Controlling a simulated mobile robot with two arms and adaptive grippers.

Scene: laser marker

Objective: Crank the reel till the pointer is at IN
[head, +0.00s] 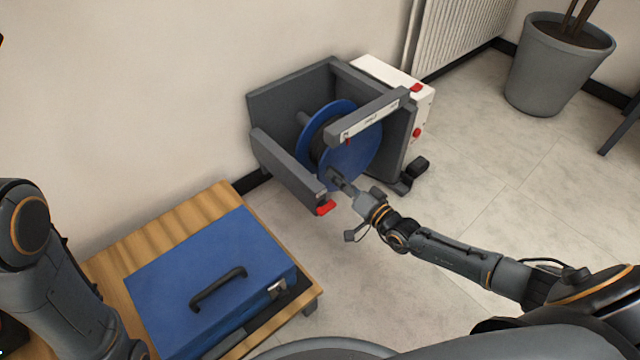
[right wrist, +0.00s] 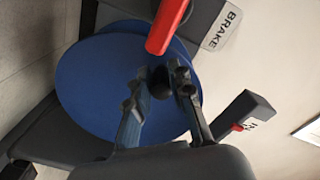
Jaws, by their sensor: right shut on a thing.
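The reel has a blue-flanged drum (head: 352,158) in a grey frame (head: 292,170), standing on the floor by the wall. My right gripper (head: 336,179) reaches the front of the drum and is shut on the dark crank knob (right wrist: 160,82), seen between its fingers in the right wrist view. The white scale strip (head: 372,119) runs along the frame's upper bar. A small red pointer (head: 348,141) shows under its left end; in the right wrist view the pointer (right wrist: 237,127) is beside the IN label (right wrist: 256,122). My left gripper is out of view.
A red brake lever (head: 325,207) sticks out at the frame's lower front, close to my right gripper; a BRAKE label (right wrist: 222,28) is beside it. A blue case (head: 205,275) lies on a low wooden table (head: 190,215). A white box (head: 395,78) adjoins the frame.

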